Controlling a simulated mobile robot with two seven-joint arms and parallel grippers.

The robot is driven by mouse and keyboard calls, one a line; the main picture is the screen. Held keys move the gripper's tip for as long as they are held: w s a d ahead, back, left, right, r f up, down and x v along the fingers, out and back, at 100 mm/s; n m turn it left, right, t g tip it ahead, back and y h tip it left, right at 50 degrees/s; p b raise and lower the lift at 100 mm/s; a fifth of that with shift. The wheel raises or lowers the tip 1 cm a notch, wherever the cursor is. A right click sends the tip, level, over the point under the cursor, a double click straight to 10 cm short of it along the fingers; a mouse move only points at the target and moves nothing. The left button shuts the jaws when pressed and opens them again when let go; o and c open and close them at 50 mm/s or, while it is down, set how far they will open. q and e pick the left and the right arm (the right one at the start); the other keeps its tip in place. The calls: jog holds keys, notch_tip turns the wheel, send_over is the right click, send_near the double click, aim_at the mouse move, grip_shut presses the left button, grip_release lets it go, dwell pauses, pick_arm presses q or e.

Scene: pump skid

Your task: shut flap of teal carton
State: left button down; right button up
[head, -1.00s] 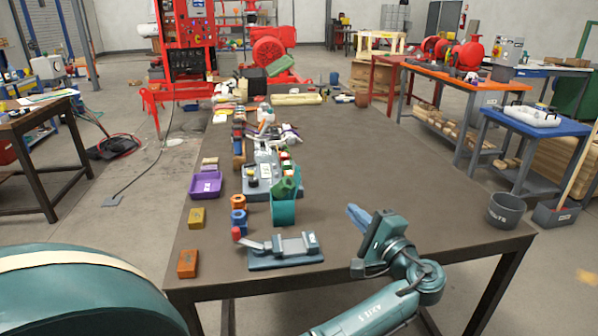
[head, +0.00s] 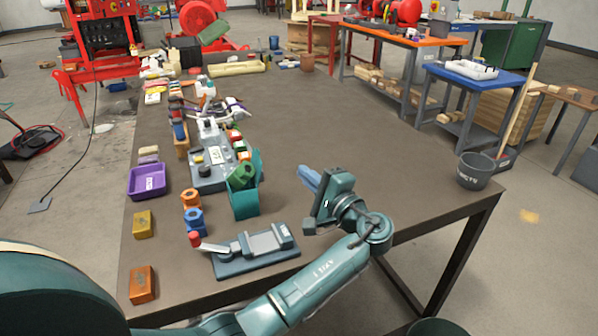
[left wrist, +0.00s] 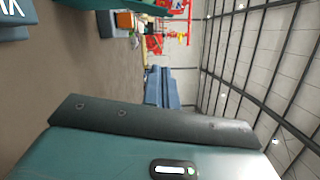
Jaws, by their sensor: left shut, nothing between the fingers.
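The teal carton (head: 244,206) stands on the table, left of the middle in the head view. Its flap (head: 257,166) stands up on the right side, and a green piece (head: 241,177) sticks up from the open top. My left gripper (head: 309,179) is right of the carton, apart from it, above the table. Its blue fingers are shut and empty. They also show in the left wrist view (left wrist: 160,88). My right gripper is not in view.
A grey vise (head: 255,249) with a red-tipped handle lies in front of the carton. Blue and orange nuts (head: 193,221), a purple tray (head: 147,181) and a grey device (head: 208,172) are to its left. A dark bucket (head: 476,171) stands right.

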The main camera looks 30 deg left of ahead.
aim_at(259, 155)
pick_arm(q)
jog(key=a+r+p, duration=0.1)
jog(key=a+p, duration=0.1)
jog(key=a, duration=0.7)
jog(key=shift+w+a+r, duration=0.15)
jog(key=shift+w+a, duration=0.05)
jog(key=shift+s+a+r+n, duration=0.15)
jog(key=shift+s+n, duration=0.05)
jog(key=shift+n, duration=0.3)
jog(key=shift+s+a+r+n, duration=0.1)
jog(key=shift+s+a+n, duration=0.1)
jog(key=shift+n, duration=0.3)
jog(key=shift+s+a+r+n+g+h+b, duration=0.15)
jog(key=shift+s+a+n+g+h+b, duration=0.15)
jog(key=shift+n, duration=0.3)
jog(key=shift+s+a+r+n+h+b, duration=0.15)
jog(key=shift+s+a+n+b, duration=0.15)
jog(key=shift+n, duration=0.45)
jog(key=shift+s+a+n+h+b, duration=0.15)
jog(key=shift+s+a+n, duration=0.2)
jog(key=shift+n, duration=0.4)
jog(key=shift+d, duration=0.1)
